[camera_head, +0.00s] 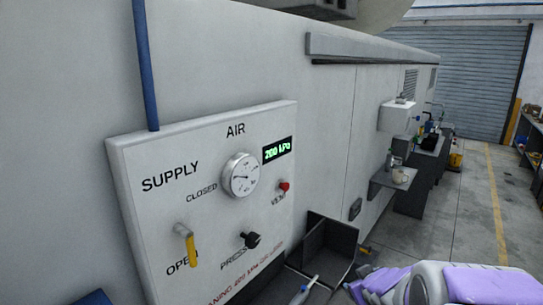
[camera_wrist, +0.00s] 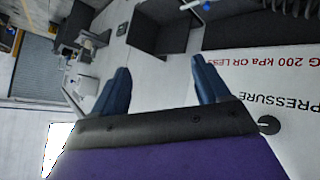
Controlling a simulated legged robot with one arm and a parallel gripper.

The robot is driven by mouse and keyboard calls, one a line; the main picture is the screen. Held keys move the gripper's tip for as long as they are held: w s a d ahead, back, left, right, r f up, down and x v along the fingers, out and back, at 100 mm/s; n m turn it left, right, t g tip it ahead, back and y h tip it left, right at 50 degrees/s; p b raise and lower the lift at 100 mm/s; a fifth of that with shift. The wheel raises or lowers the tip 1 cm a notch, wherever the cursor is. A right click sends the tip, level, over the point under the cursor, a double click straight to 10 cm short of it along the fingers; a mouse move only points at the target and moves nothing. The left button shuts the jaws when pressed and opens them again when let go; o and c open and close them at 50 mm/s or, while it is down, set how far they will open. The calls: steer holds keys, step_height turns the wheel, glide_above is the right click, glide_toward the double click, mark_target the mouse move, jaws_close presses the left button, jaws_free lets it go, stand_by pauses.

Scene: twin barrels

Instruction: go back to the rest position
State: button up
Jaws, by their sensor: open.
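My gripper (camera_wrist: 162,84) is open and empty in the wrist view, its two blue fingers wide apart. In the head view my purple and white arm is at the bottom right, in front of the air panel's right side. The white air panel (camera_head: 125,190) has a yellow supply handle (camera_head: 190,247) pointing down near OPEN, a round gauge (camera_head: 241,176), a green display (camera_head: 277,150) reading 200 kPa, a red vent button (camera_head: 285,186) and a black pressure knob (camera_head: 252,240). The knob also shows at the right of the wrist view (camera_wrist: 269,125), apart from the fingers.
A dark open bin (camera_head: 325,242) is on the wall right of the panel, with a blue and white tool (camera_head: 303,291) near it. A small shelf (camera_head: 395,186) holds a mug farther along. Grey floor (camera_head: 470,215) is clear at the right, towards a roller door (camera_head: 470,80).

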steer(key=s+a+f+m+g, duration=0.1)
steer(key=s+a+g, duration=0.2)
steer(key=s, duration=0.9)
steer(key=s+a+m+g+b, duration=0.1)
steer(key=s+g, duration=0.4)
steer(key=s, duration=0.7)
steer(key=s+a+f+m+g+b, duration=0.1)
steer(key=s+a, duration=0.4)
steer(key=s, duration=0.7)
steer(key=m+g, duration=0.1)
steer(key=g, duration=0.1)
steer(key=shift+s+f+g+y, duration=0.35)
steer(key=shift+g+y, duration=0.05)
steer(key=shift+a, duration=0.1)
